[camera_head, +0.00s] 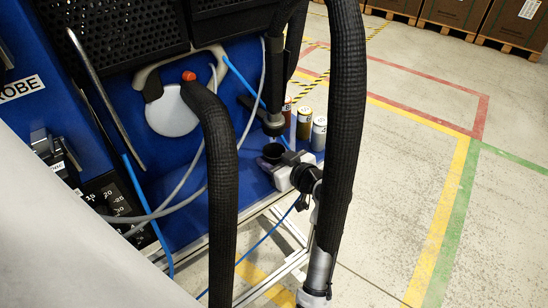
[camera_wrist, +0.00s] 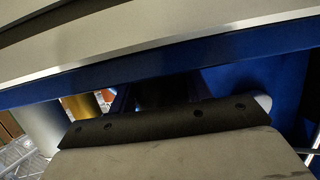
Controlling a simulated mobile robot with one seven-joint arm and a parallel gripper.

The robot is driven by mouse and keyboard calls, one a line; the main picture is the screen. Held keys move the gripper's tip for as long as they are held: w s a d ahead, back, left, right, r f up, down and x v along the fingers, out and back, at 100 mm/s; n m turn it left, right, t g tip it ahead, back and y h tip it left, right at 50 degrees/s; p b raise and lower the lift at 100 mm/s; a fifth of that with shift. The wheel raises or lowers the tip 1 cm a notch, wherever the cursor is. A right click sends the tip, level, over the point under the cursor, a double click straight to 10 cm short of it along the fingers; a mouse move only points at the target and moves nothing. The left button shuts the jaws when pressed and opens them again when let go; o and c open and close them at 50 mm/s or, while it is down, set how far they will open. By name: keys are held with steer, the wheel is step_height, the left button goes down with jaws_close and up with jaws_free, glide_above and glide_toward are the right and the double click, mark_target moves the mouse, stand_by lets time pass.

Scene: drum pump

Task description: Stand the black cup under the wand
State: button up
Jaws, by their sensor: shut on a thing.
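The black cup (camera_head: 273,152) is upright at the shelf, its dark round mouth facing up. My gripper (camera_head: 272,164) is shut on it from the right-front side; its pale body hides part of the cup. The wand (camera_head: 274,118), a dark vertical tube with a wider collar and a short tip, hangs just above the cup's mouth in the head view. I cannot tell whether the cup's base touches the shelf. In the wrist view a dark shape (camera_wrist: 160,90), probably the cup, shows beyond the gripper body, mostly hidden.
Brown, yellow and grey cylinders (camera_head: 304,122) stand on the blue shelf (camera_head: 256,186) right of the wand. Grey and blue hoses (camera_head: 190,172) loop at left near a white round disc (camera_head: 172,112). Marked floor (camera_head: 400,180) at right is clear; boxes on pallets stand at the back.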

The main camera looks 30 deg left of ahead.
steer(key=shift+f, duration=0.15)
steer(key=o, duration=1)
steer(key=shift+o, duration=0.2)
steer(key=shift+r, duration=0.25)
steer(key=b+v, duration=0.2)
steer(key=v, duration=1)
steer(key=shift+d+f, duration=0.1)
steer(key=shift+d, duration=0.05)
